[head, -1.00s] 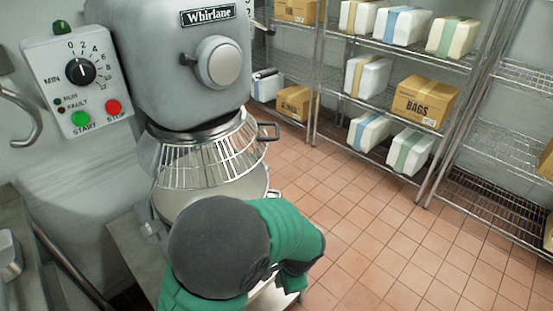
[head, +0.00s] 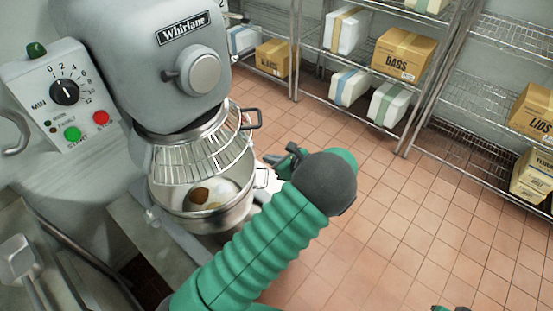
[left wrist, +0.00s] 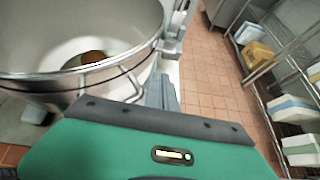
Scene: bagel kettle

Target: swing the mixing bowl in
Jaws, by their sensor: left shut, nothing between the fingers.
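The steel mixing bowl (head: 232,217) sits below the mixer's wire guard (head: 205,160), with brown and pale lumps inside. The bowl also shows close in the left wrist view (left wrist: 100,78), with a wire handle (left wrist: 133,82) on its side. My left arm reaches across from the bottom left of the head view. My left gripper (head: 280,160) is just right of the bowl and its side handle (head: 262,178), shut and empty. In the left wrist view its fingers (left wrist: 160,92) show beside the bowl's outer wall; contact cannot be told. Only small green bits of my right arm show at the bottom edge.
The mixer head (head: 160,60) stands above the bowl, with a control panel (head: 65,95) at its left. A steel counter (head: 50,245) is at lower left. Wire shelves (head: 400,120) with boxes stand at the back right. The tiled floor (head: 400,230) between is clear.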

